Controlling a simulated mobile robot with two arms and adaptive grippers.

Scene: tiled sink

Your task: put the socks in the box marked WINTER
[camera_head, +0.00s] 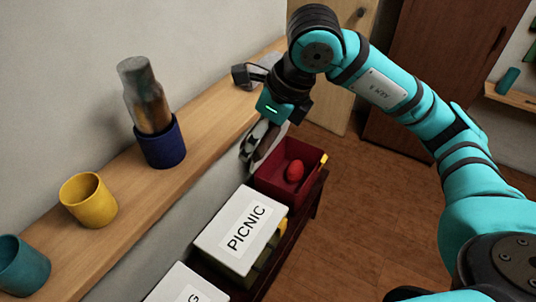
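No box marked WINTER can be read in this view. An open dark red box (272,186) sits on a low dark bench below the shelf. Inside it lies a small red rounded thing (295,170); I cannot tell whether it is the socks. My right gripper (257,157) points down between the shelf edge and the dark red box, at the box's far left side. Its grey fingers are seen edge-on, so I cannot tell whether they are open or hold anything. My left gripper is not in view.
A white-lidded box marked PICNIC (241,230) stands nearer than the red box. Another white lid (187,286), ending in G, is cut off below. The wooden shelf (203,129) holds a yellow cup (88,199), a teal cup (22,265) and a bottle (146,98) in a blue holder (160,143).

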